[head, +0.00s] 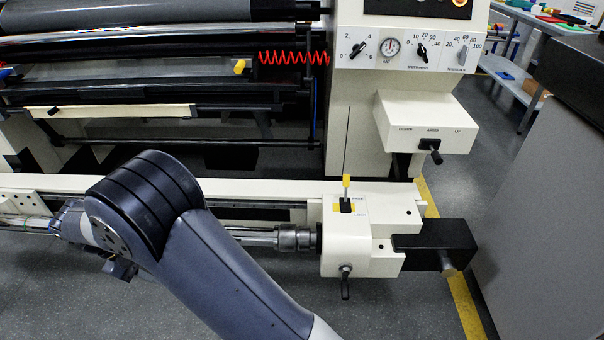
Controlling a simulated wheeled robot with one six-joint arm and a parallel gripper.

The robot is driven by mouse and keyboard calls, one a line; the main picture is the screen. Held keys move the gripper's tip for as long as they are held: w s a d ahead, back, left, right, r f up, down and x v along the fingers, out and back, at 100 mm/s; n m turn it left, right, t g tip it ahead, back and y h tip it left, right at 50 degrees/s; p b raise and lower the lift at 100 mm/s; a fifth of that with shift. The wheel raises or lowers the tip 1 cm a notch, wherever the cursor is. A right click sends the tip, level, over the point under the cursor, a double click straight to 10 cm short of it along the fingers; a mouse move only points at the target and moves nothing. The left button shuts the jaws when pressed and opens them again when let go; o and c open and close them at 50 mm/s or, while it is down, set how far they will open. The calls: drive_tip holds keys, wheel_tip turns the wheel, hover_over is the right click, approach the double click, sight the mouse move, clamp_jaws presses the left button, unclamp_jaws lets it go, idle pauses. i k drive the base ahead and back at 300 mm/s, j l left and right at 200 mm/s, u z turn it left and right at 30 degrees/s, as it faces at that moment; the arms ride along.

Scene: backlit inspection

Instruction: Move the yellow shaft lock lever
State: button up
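The yellow shaft lock lever (346,182) stands upright on top of a white housing (346,244), right of centre in the head view. Its yellow tip rises from a black base set on a yellow plate. A metal shaft (262,238) runs into the left side of this housing. My arm crosses the lower left, with its dark joint well left of the lever and apart from it. Small parts of mine show behind and below that joint, but I cannot make out my gripper or its fingers among them. Nothing touches the lever.
A black-handled crank (345,284) hangs on the housing's front, and a black block (436,246) sticks out right. Above are a white box (426,124) with a black lever and a dial panel (407,50). A grey cabinet (545,200) stands right. Floor in front is clear.

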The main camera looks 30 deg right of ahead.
sight(346, 180)
drive_tip(key=z, duration=0.45)
drive_tip(key=i+z, duration=0.1)
drive_tip(key=z, duration=0.35)
drive_tip(key=j+z, duration=0.1)
drive_tip(key=z, duration=0.4)
drive_tip(key=j+z, duration=0.1)
drive_tip(key=z, duration=0.35)
drive_tip(key=i+j+z, duration=0.15)
drive_tip(key=j+z, duration=1.15)
drive_tip(key=z, duration=0.15)
drive_tip(key=j, duration=0.4)
drive_tip(key=k+j+z, duration=0.1)
drive_tip(key=j, duration=0.3)
drive_tip(key=k+j, duration=0.1)
drive_tip(key=j, duration=0.3)
drive_tip(key=z, duration=0.05)
